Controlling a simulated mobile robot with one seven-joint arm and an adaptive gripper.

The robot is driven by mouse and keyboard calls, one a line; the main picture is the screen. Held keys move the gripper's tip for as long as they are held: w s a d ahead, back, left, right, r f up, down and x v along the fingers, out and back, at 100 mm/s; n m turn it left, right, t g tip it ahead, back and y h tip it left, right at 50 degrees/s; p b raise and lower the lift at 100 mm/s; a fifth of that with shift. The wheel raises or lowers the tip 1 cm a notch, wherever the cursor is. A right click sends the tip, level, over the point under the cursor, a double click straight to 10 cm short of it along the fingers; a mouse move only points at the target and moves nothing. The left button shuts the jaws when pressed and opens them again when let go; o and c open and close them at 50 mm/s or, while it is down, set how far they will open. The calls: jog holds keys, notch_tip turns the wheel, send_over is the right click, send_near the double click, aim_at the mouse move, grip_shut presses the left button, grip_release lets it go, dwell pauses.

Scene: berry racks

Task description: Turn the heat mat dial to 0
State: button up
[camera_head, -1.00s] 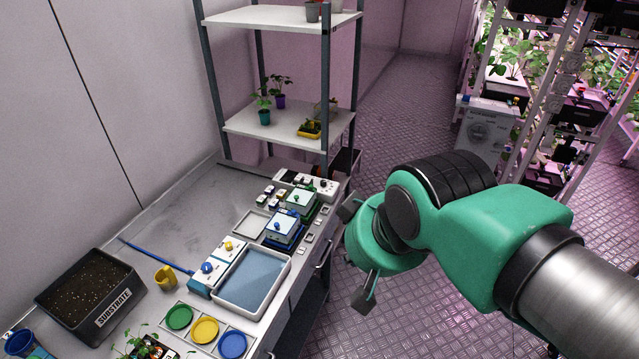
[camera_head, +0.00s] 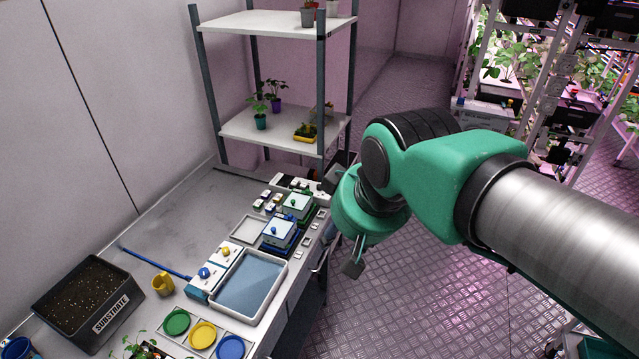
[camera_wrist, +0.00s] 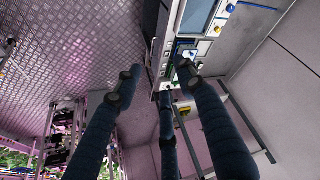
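My gripper (camera_head: 338,222) hangs beside the bench's right edge, near the far group of devices, with its fingers spread and nothing between them. In the wrist view my gripper (camera_wrist: 157,76) shows dark fingers apart. A white control box (camera_head: 214,268) by the blue-floored tray has a blue knob (camera_head: 204,272) and a yellow knob (camera_head: 225,251). A white panel (camera_head: 290,182) with small dark controls lies at the bench's far end, partly hidden by my gripper. I cannot tell which control is the heat mat dial, and no setting can be read.
The bench (camera_head: 175,225) also holds a white tray (camera_head: 262,314), two lidded boxes, a substrate bin (camera_head: 113,320), a yellow cup (camera_head: 163,284) and coloured discs. A shelf rack (camera_head: 322,85) with plants stands behind. The floor right of the bench is open.

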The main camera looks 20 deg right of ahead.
jog(key=w+d+r+n+g+p, duration=0.1)
jog(key=w+d+r+n+p, duration=0.15)
jog(key=w, duration=0.95)
jog(key=w+d+r+n+g+p, duration=0.15)
jog(key=w+r, duration=0.25)
jog(key=w, duration=0.9)
jog(key=w+d+f+n+p, duration=0.2)
jog(key=w+d+f, duration=0.1)
jog(key=w, duration=0.5)
jog(key=w+d+f+n+p, duration=0.2)
jog(key=w+d+f, duration=0.15)
jog(key=w, duration=0.55)
jog(key=w+d+f+n+g+p, duration=0.1)
jog(key=w+d+f, duration=0.3)
jog(key=w+f, duration=0.4)
jog(key=w+d+f+n+g+p, duration=0.1)
jog(key=w+d+f+n+p, duration=0.2)
jog(key=w+f, duration=0.5)
notch_tip(320, 180, down, 8)
jog(key=shift+w+d+r+n+g+p, duration=0.15)
jog(key=shift+d+n+g+p, duration=0.25)
jog(key=shift+d, duration=0.8)
notch_tip(320, 180, down, 14)
jog(key=shift+r+p, duration=0.1)
jog(key=shift+p, duration=0.65)
